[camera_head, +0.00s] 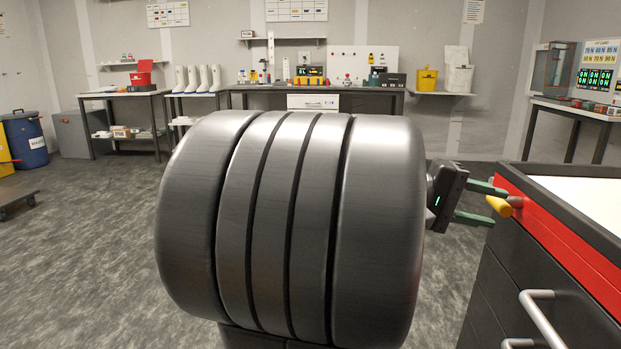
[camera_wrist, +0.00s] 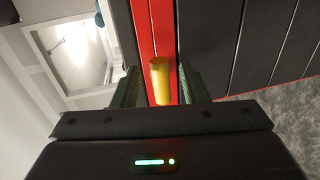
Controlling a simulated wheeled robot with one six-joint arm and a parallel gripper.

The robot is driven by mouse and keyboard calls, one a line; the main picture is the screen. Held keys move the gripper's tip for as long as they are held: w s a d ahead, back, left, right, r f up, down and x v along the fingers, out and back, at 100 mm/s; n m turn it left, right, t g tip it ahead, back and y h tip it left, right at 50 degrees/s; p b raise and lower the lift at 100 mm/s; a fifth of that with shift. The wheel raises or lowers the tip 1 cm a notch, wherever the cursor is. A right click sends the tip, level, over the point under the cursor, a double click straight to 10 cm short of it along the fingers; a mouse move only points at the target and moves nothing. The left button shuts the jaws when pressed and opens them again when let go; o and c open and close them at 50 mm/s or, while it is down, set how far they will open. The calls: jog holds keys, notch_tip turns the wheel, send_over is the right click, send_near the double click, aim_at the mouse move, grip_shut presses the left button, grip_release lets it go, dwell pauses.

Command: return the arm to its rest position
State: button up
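My gripper (camera_head: 482,203) is at the right in the head view, beside the red-edged bench. Its two green fingers are spread apart. A yellow knob or handle (camera_head: 499,206) sticks out from the red band of the bench, close to the fingertips. In the wrist view, the yellow handle (camera_wrist: 160,82) lies between the fingers of my gripper (camera_wrist: 158,90), with gaps on both sides, so it does not look gripped. My large grey arm link fills the middle of the head view and hides much of the arm.
The red-edged bench (camera_head: 565,235) with dark drawers and a metal handle (camera_head: 543,318) stands close at the right. A workbench (camera_head: 365,90) and side tables line the back wall. A blue drum (camera_head: 26,140) stands far left.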

aim_at(506, 204)
jog(key=b+x, duration=0.1)
jog(key=x, duration=0.2)
jog(key=shift+s+d+f, duration=0.1)
jog(key=shift+d+f, duration=0.05)
jog(key=shift+d, duration=0.25)
jog(key=shift+d+r+p, duration=0.15)
jog(key=shift+r+p, duration=0.2)
jog(key=shift+p, duration=0.2)
jog(key=n+p, duration=0.2)
jog(key=p, duration=0.1)
jog(key=shift+r+g, duration=0.3)
jog(key=shift+g, duration=0.1)
jog(key=shift+n+p, duration=0.4)
jog(key=shift+p, duration=0.5)
